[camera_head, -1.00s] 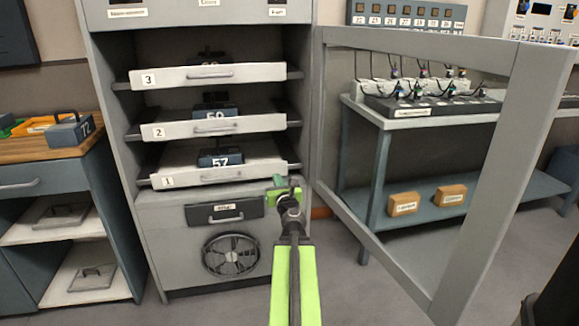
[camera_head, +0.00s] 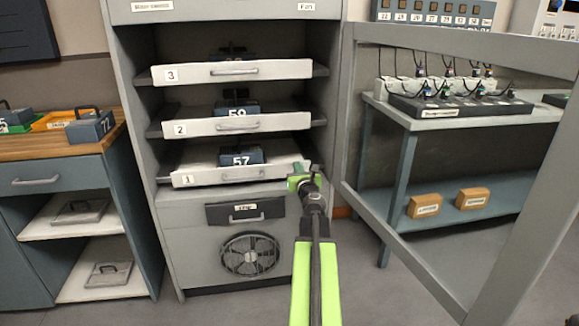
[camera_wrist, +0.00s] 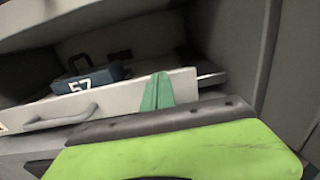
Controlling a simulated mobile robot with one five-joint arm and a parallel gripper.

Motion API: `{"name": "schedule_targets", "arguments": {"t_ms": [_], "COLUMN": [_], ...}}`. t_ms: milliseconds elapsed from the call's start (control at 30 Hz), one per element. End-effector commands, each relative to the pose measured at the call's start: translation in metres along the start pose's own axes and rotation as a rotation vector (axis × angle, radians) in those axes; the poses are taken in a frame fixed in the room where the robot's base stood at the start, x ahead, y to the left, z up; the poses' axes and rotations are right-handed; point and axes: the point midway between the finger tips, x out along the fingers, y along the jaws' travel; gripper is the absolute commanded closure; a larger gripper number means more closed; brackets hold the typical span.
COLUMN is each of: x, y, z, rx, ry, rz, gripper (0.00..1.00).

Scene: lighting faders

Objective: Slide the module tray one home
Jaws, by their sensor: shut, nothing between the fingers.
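Tray 1 (camera_head: 205,179) is the lowest white tray in the grey cabinet. Its front stands out from the frame, and it carries a dark blue module marked 57 (camera_head: 240,156). My gripper (camera_head: 300,176) is shut and empty at the right end of the tray front. In the wrist view the green fingertips (camera_wrist: 157,92) are together against or just in front of the white tray front (camera_wrist: 120,103). The tray handle (camera_wrist: 60,120) is to their left. I cannot tell whether the fingers touch the tray.
Tray 2 (camera_head: 195,128) with module 59 and tray 3 (camera_head: 195,74) sit above, also standing out. The open cabinet door (camera_head: 385,255) is to the right of my arm. A wooden-topped bench (camera_head: 50,148) stands left. A drawer (camera_head: 220,213) and a fan are below.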

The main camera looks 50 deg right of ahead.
Motion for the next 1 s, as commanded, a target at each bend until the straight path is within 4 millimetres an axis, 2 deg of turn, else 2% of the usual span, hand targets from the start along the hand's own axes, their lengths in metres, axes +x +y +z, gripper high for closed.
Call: {"name": "schedule_targets", "arguments": {"t_ms": [367, 633, 1000], "x": [0.004, 0.036, 0.034], "y": [0.009, 0.013, 0.015], "z": [0.0, 0.0, 0.002], "rx": [0.0, 0.0, 0.002], "ry": [0.0, 0.0, -0.001], "rz": [0.011, 0.014, 0.016], "gripper": [1.0, 1.0, 1.0]}}
